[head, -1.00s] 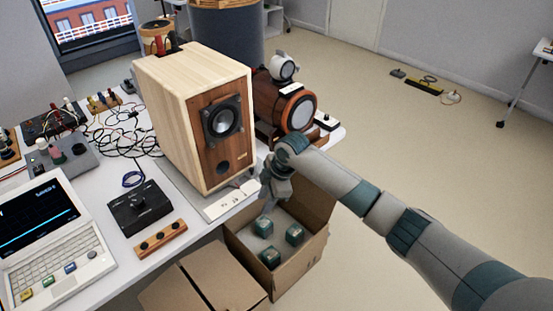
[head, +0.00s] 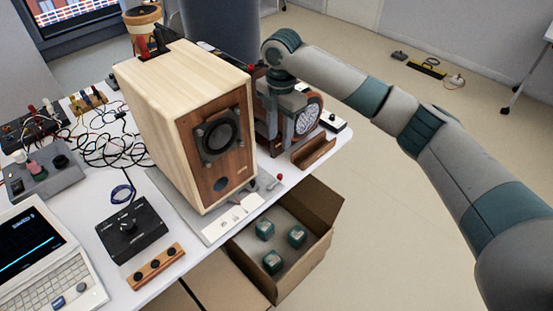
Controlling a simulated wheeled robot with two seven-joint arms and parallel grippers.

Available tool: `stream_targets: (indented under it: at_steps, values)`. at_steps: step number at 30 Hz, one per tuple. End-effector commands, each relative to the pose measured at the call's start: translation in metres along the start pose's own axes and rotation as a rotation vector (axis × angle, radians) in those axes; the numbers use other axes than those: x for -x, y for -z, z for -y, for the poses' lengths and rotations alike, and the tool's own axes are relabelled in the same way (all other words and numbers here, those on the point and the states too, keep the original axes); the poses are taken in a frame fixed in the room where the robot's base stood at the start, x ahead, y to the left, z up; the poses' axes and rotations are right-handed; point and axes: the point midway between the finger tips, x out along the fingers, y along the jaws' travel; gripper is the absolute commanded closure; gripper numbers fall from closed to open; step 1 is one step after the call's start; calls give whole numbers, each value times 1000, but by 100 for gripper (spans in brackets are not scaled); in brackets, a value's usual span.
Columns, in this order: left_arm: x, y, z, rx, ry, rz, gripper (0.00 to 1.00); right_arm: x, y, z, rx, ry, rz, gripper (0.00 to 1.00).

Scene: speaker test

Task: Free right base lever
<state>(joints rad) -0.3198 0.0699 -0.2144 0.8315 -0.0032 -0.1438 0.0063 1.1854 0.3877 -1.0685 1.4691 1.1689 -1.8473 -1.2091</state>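A wooden speaker (head: 157,112) stands upright on a grey base plate (head: 208,235) at the table's front edge. A small lever with a red knob (head: 279,177) sticks out at the right side of the base, by the speaker's lower right corner. My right gripper (head: 281,135) points down beyond and above this lever, beside the speaker's right side and in front of a round-faced device. Its two grey fingers look spread with nothing seen between them. It appears apart from the lever. My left gripper is not in view.
An open cardboard box (head: 318,230) with green-topped blocks stands below the table's front edge. The round-faced device (head: 308,115) and a brown wooden block (head: 314,152) sit right of the speaker. A black control box (head: 131,232), cables and a laptop (head: 30,245) fill the left.

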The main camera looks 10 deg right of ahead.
Motion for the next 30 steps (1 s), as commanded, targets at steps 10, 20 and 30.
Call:
stream_targets:
  at_steps: [10, 20, 30]
  values:
    - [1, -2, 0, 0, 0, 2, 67, 7, -2, 2, 16, 11, 8, 67]
    - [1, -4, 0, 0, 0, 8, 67, 4, -2, 2, 15, 11, 8, 67]
    - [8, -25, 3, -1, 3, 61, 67, -32, -2, 4, 14, 14, 7, 67]
